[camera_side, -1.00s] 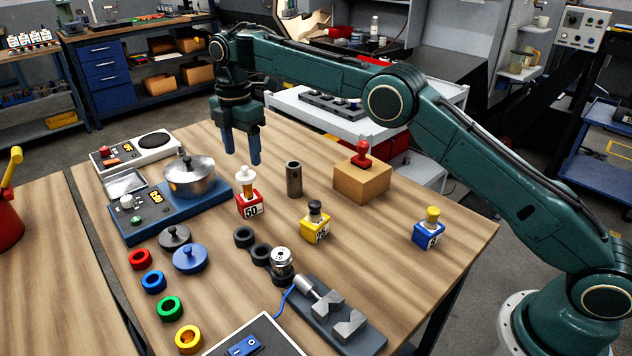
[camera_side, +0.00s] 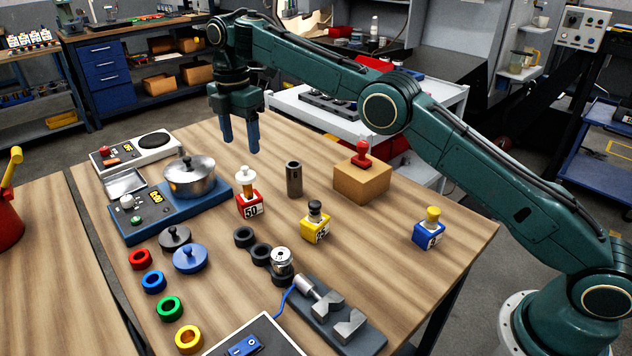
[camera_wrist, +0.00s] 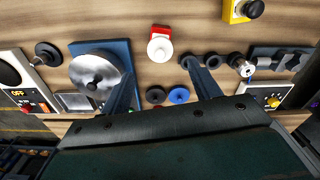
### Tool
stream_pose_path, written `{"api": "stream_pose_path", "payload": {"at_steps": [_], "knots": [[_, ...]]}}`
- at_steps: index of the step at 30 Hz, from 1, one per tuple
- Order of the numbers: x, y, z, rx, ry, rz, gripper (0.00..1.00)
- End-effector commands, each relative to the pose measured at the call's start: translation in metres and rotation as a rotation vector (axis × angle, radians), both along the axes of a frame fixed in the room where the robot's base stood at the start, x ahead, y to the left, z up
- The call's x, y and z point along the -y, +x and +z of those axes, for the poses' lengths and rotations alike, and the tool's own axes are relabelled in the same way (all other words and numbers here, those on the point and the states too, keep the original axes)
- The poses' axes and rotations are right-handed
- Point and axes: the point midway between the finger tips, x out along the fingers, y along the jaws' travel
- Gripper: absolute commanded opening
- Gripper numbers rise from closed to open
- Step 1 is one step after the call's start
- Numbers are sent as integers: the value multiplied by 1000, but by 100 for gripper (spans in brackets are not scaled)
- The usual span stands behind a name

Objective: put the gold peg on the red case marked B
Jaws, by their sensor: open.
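A yellow-gold-topped peg (camera_side: 432,214) stands upright in a blue case (camera_side: 429,237) at the table's right. The red case (camera_side: 246,208) stands left of centre. A peg with a white head (camera_side: 246,174) and an amber stem stands on it. The red case's label looks like "50"; I cannot make out a B. The red case also shows in the wrist view (camera_wrist: 160,50), ahead of my fingers. My gripper (camera_side: 240,145) is open and empty above the table's back left. Its two fingers also show in the wrist view (camera_wrist: 163,82).
A yellow case (camera_side: 316,231) with a dark-topped peg, a dark cylinder (camera_side: 294,179) and a wooden block (camera_side: 362,184) with a red knob stand nearby. A pot (camera_side: 190,178) sits on a blue unit at left. Table is clear around the blue case.

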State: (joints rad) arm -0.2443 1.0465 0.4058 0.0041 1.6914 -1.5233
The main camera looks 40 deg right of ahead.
Motion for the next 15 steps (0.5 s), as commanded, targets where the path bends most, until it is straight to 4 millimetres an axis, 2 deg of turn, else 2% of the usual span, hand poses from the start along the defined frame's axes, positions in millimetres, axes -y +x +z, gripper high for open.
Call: {"api": "stream_pose_path", "payload": {"at_steps": [8,15], "knots": [[2,-1,6,5,1,-18,62],[15,-13,38,36,10,-124,62]]}}
